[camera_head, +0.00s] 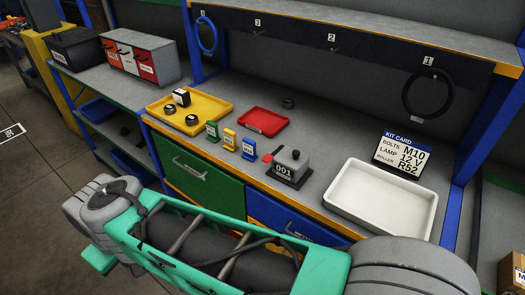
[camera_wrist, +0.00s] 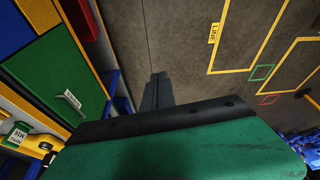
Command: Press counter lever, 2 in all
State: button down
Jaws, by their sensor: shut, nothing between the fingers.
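The counter (camera_head: 286,168) is a small grey box on the bench, near its front edge. Its display reads 001. A red lever tab (camera_head: 267,157) sticks out at its left side and a dark knob stands on top. My gripper (camera_wrist: 155,90) is shut and empty in the wrist view, with the floor behind it. It is away from the counter, in front of the bench. The counter does not show in the wrist view. My arm crosses the bottom of the head view.
A white tray (camera_head: 360,211) and a kit card (camera_head: 403,156) are right of the counter. Small green, yellow and blue tagged blocks (camera_head: 230,140) stand left of it. Behind are a red tray (camera_head: 263,122) and a yellow tray (camera_head: 220,111). A green drawer (camera_head: 197,177) is below.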

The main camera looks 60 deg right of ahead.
jog(key=w+d+r+m+h, duration=0.2)
jog(key=d+r+m, duration=0.3)
jog(key=d, duration=0.6)
notch_tip(320, 180, up, 11)
jog(key=m+g+h, duration=0.1)
jog(key=m+g, duration=0.3)
jog(key=m, duration=1.1)
send_over(267, 158)
jog(key=a, duration=0.3)
jog(key=shift+w+a+r, duration=0.1)
jog(key=shift+w+a, duration=0.15)
jog(key=shift+a, duration=0.05)
jog(key=b+x, duration=0.1)
jog(key=x, duration=0.3)
jog(key=b+x, duration=0.2)
jog(key=x, duration=0.2)
jog(key=b+x, duration=0.2)
jog(key=x, duration=0.2)
jog(key=shift+a+f, duration=0.25)
jog(key=shift+f, duration=0.8)
jog(key=shift+f, duration=0.1)
